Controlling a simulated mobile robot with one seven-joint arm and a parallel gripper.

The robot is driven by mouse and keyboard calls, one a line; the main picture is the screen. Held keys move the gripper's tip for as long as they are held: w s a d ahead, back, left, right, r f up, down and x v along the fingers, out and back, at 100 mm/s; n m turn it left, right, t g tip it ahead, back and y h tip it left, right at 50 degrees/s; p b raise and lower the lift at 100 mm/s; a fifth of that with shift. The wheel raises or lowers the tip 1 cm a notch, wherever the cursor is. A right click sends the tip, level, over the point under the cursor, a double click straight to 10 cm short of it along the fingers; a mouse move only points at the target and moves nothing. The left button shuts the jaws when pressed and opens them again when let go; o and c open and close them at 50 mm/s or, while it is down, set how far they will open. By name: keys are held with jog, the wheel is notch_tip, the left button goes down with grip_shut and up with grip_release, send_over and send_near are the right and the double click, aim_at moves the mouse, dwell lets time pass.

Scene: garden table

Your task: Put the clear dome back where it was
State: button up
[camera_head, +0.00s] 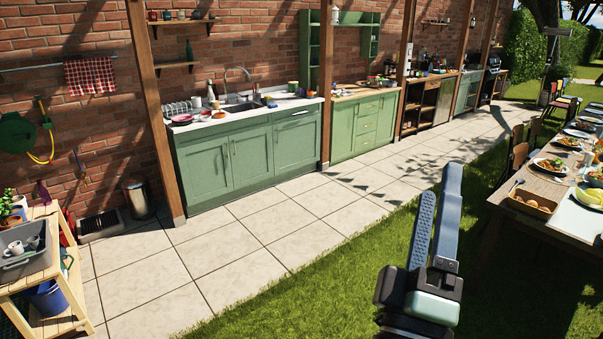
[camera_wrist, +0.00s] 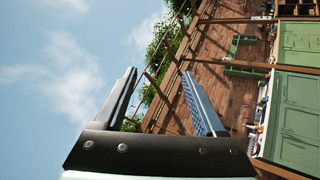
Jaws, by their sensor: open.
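My gripper (camera_head: 440,184) is raised above the grass to the left of the dining table (camera_head: 545,187), with its fingers pointing up. In the wrist view my gripper (camera_wrist: 160,73) has its two fingers well apart, with nothing between them. I cannot make out a clear dome in either view. Dishes on the dining table are partly cut off by the right edge of the head view.
Green kitchen cabinets (camera_head: 220,162) with a sink (camera_head: 243,106) run along the brick wall. A grey bin (camera_head: 25,262) stands on a wooden bench at lower left. Wooden posts (camera_head: 155,110) stand before the counters. The paving (camera_head: 260,225) is clear.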

jog(key=s+a+r+m+t+y, duration=0.1)
jog(key=s+a+r+m+y, duration=0.1)
jog(key=r, duration=0.5)
jog(key=s+a+r+m+t+y, duration=0.2)
jog(key=s+a+r+m+y, duration=0.1)
jog(key=a+r, duration=0.4)
jog(key=s+a+r+m+t+y, duration=0.1)
jog(key=s+a+r+m+y, duration=0.1)
jog(key=a+r+m+y, duration=0.2)
notch_tip(320, 180, up, 3)
jog(key=shift+s+a+r+m+t+y, duration=0.15)
jog(key=shift+s+a+m+t+y, duration=0.2)
jog(key=shift+a+m, duration=0.5)
jog(key=shift+d, duration=0.15)
notch_tip(320, 180, down, 6)
jog(key=b, duration=0.5)
jog(key=shift+b, duration=0.4)
